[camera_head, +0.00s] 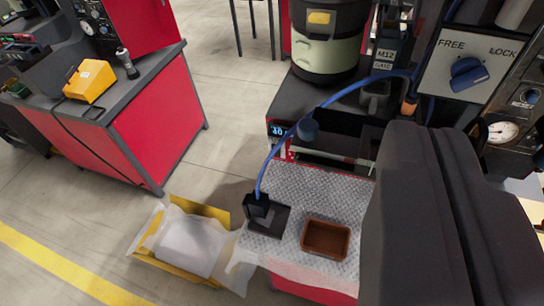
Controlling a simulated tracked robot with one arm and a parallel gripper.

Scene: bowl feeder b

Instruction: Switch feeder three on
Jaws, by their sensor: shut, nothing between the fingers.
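A dark and pale green bowl-shaped unit (327,50) with a yellow label stands on a dark bench at the top centre; it may be a feeder, but I see no number three on it. A small lit blue display (277,130) sits on the bench's front left corner. A blue rotary knob (467,73) is on a light panel marked FREE and LOCK at the upper right; it is turned at a slant. My gripper (432,135) is the large dark grey shape at the right, shut and empty, and hides part of the bench. I cannot make out a feeder switch.
A plastic-lined yellow crate (186,240) is on the floor. A red bench (160,130) stands left; the floor between is clear.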

